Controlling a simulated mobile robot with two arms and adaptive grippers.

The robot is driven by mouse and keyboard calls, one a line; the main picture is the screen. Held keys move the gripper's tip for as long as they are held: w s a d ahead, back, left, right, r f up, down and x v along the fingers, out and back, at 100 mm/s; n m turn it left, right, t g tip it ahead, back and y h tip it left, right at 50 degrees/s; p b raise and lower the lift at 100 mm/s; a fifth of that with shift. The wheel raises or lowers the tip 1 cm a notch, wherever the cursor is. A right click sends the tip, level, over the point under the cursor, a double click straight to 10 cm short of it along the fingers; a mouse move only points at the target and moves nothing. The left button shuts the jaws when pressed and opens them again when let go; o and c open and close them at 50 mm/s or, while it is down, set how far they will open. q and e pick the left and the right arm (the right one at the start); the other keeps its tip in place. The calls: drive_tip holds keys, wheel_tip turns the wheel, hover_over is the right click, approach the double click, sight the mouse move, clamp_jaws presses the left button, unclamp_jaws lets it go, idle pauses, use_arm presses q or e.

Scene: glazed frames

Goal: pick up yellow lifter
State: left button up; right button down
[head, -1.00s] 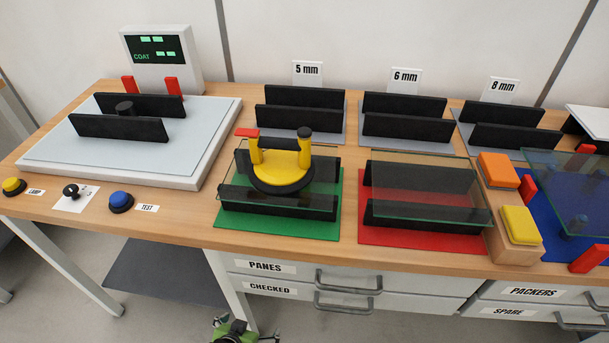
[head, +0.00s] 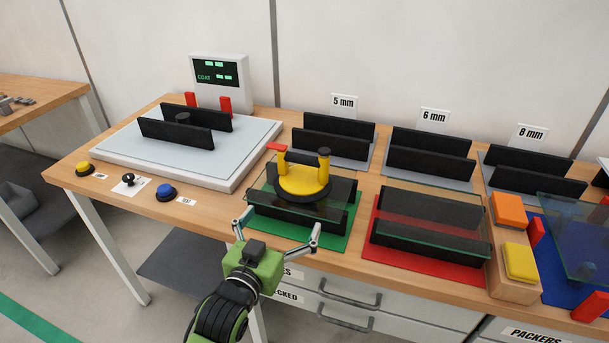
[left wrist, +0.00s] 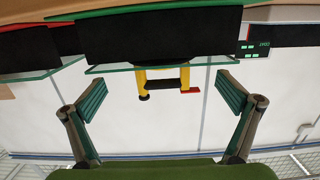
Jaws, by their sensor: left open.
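The yellow lifter (head: 302,181) has a round yellow body on a black cup, two yellow posts, a black bar handle and a red tab at its left. It sits on a glass pane (head: 263,183) over black rests on the green mat (head: 268,230). My left gripper (head: 280,223) is open and empty at the bench's front edge, in front of and below the lifter. In the left wrist view, which looks upside down, the lifter's handle (left wrist: 162,84) shows between the two spread fingers (left wrist: 162,95), farther off. My right gripper is not in view.
A red mat (head: 375,248) with black rests and another pane lies to the right. An orange block (head: 509,209) and a yellow block (head: 520,262) stand beyond it. A coat tester (head: 225,165) and buttons are to the left. Black racks (head: 330,145) line the back.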

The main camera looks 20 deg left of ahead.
use_arm(q)
wheel_tip(320, 180, up, 4)
drive_tip(key=w+t, duration=0.1)
drive_tip(key=w, duration=0.1)
drive_tip(key=p, duration=0.2)
approach(303, 176)
drive_tip(key=w, duration=0.1)
drive_tip(key=w+r, duration=0.1)
drive_tip(key=w, duration=0.1)
drive_tip(key=shift+w+d+r, duration=0.1)
drive_tip(key=shift+w+r, duration=0.2)
drive_tip(key=shift+r, duration=0.05)
drive_tip(key=shift+w, duration=0.55)
drive_tip(key=shift+w+r, duration=0.2)
drive_tip(key=shift+w, duration=0.3)
drive_tip(key=w+p, duration=0.1)
drive_tip(key=w, duration=0.2)
drive_tip(key=shift+w, duration=0.15)
drive_tip(key=shift+w+d, duration=0.1)
drive_tip(key=shift+w, duration=0.4)
drive_tip(key=c, duration=1.5)
drive_tip(key=shift+r, duration=0.5)
drive_tip(key=c, duration=0.4)
drive_tip(key=shift+w+f, duration=0.1)
